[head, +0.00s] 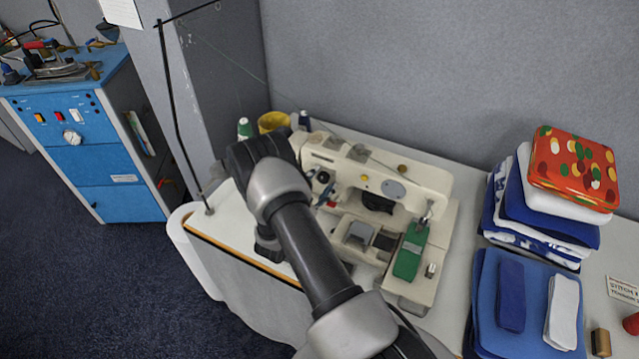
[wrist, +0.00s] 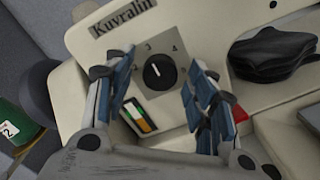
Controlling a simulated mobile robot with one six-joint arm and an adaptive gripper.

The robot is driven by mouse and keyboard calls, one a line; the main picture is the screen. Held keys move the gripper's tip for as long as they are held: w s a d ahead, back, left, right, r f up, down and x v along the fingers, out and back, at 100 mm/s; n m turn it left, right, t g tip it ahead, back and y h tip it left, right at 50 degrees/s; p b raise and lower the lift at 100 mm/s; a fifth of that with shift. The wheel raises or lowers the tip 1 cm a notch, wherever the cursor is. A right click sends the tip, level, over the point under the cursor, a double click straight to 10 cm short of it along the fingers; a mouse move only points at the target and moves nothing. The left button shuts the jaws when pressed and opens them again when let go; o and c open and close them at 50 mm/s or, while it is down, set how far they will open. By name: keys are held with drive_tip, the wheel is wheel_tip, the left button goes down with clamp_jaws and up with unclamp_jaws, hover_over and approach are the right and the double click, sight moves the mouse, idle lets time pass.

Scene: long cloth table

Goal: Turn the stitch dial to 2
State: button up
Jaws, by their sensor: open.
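The cream sewing machine (head: 435,182) stands on the table; its front panel also shows in the wrist view (wrist: 100,48). The stitch dial (wrist: 159,72) is a round black knob on a grey square plate. The numerals 3 and 4 are readable above it; other marks are partly hidden by my fingers. A short light mark on the knob points up, seemingly nearest the 3. My gripper (wrist: 164,66) is open, with one blue-padded finger on each side of the dial and gaps between.
A green-and-orange label (wrist: 138,116) sits below the dial. A black cloth-like item (wrist: 272,58) lies to the right. In the head view, folded cloths (head: 540,205) are stacked right of the machine, and a thread spool (head: 244,128) stands behind my arm.

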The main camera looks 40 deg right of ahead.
drive_tip(key=shift+c, duration=0.2)
drive_tip(key=c, duration=1)
drive_tip(key=shift+c, duration=0.2)
drive_tip(key=shift+n, duration=0.3)
drive_tip(key=n+b, duration=0.1)
drive_tip(key=n, duration=0.4)
drive_tip(key=shift+n+b, duration=0.3)
drive_tip(key=n, duration=0.5)
drive_tip(key=shift+n, duration=0.3)
drive_tip(key=o, duration=1.1)
